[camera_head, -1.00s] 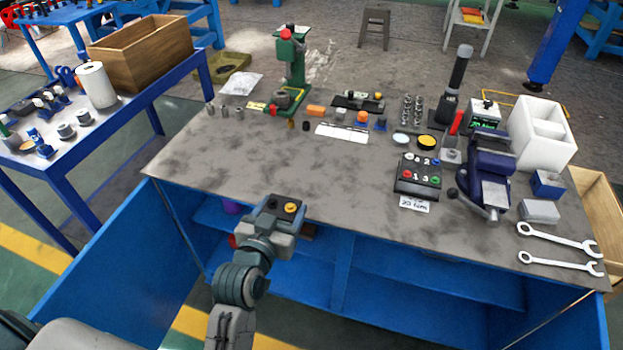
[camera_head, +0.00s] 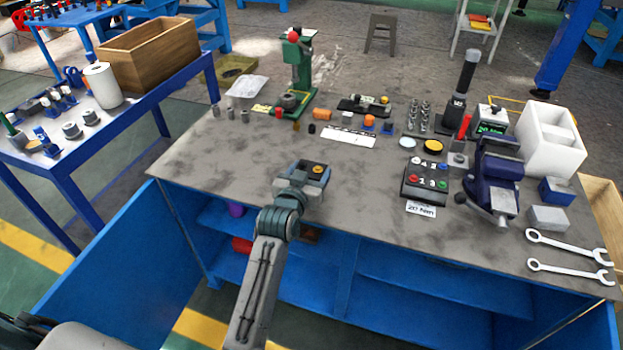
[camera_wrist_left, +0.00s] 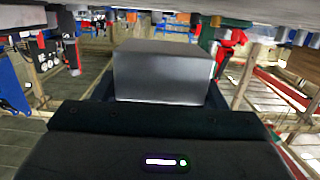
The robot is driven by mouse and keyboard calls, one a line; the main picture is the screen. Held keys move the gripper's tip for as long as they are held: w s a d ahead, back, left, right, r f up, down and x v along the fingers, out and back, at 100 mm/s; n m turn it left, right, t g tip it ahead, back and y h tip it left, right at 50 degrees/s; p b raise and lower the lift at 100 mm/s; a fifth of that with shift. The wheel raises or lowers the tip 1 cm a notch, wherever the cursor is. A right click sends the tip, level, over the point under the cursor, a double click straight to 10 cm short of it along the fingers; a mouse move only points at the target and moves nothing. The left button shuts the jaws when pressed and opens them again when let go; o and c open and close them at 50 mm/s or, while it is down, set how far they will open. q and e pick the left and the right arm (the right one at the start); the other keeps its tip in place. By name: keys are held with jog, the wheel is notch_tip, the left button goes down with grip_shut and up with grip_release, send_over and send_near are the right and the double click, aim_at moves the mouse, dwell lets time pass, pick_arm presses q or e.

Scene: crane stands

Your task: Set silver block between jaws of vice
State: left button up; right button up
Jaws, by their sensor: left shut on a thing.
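The silver block (camera_wrist_left: 163,76) fills the middle of the left wrist view, held between the dark fingers of my left gripper. In the head view my left gripper (camera_head: 309,172) is over the front edge of the bench, and I cannot make out the block clearly there. The dark blue vice (camera_head: 490,185) stands on the right part of the bench, well to the right of my gripper. The gap between its jaws is hard to see from here. My right gripper is not in view.
A button box (camera_head: 425,180) stands left of the vice. Right of the vice are a light grey block (camera_head: 548,219), a blue box (camera_head: 556,191), a white bin (camera_head: 549,140) and two wrenches (camera_head: 565,245). A green press (camera_head: 297,75) stands further back. The bench's middle is clear.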

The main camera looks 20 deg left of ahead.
pick_arm(q)
jog(key=shift+w, duration=0.75)
jog(key=shift+f, duration=1.75)
jog(key=shift+s+f, duration=0.1)
jog(key=o, duration=1.4)
jog(key=s+r, duration=0.1)
jog(key=s, duration=1.1)
jog(key=shift+a+r, duration=0.25)
jog(key=shift+r, duration=0.1)
